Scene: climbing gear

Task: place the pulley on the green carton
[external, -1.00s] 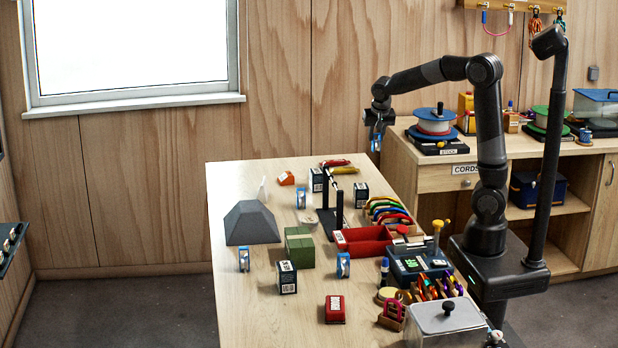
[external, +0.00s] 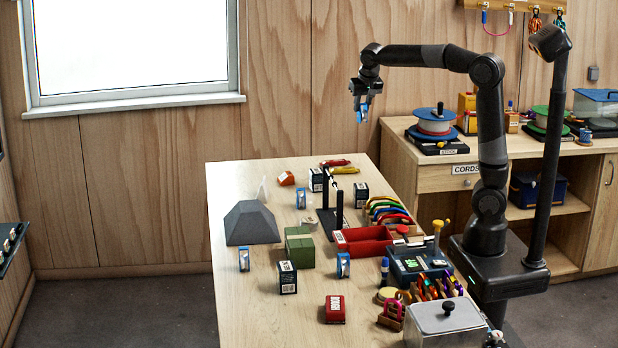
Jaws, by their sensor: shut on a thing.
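My gripper (external: 361,97) is shut on a blue pulley (external: 362,113) and holds it high in the air, above and beyond the far right of the table. The fingers hide part of this pulley. The green carton (external: 299,247) stands on the table, to the right of a grey block with sloping sides. My gripper is well above it and to its right in the picture, not touching it. Three similar blue and silver pieces stand on the table, one behind the carton (external: 301,199), one to its left (external: 244,260) and one to its right (external: 343,265).
The grey block (external: 251,224) is left of the carton. A black stand (external: 339,208) rises behind it, and a red tray (external: 362,241) lies to its right. A dark labelled box (external: 287,278) is just in front. The table's (external: 240,315) front left is clear.

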